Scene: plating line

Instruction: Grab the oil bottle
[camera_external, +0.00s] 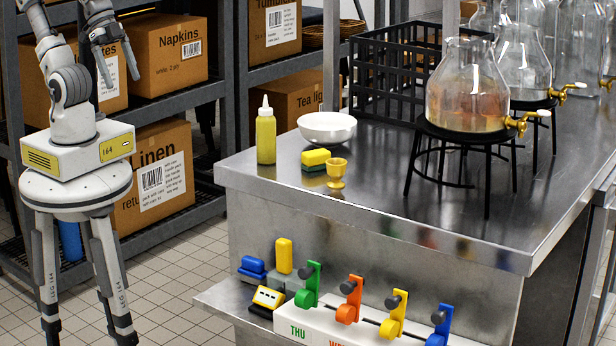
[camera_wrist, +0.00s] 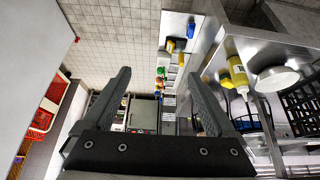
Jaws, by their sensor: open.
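The oil bottle (camera_external: 265,138), yellow-green with a white nozzle, stands upright on the left end of the steel counter (camera_external: 400,212) in the external view. It also shows in the wrist view (camera_wrist: 238,72), to the right of my fingers. My gripper (camera_wrist: 160,78) is open with nothing between its fingers. In the external view my gripper is at the upper left, in front of the shelves, apart from the bottle and well to its left.
Glass dispensers (camera_external: 467,85) on black stands and a black crate (camera_external: 385,75) are further right. Shelves with boxes (camera_external: 163,48) stand behind; colored levers (camera_external: 349,300) sit below.

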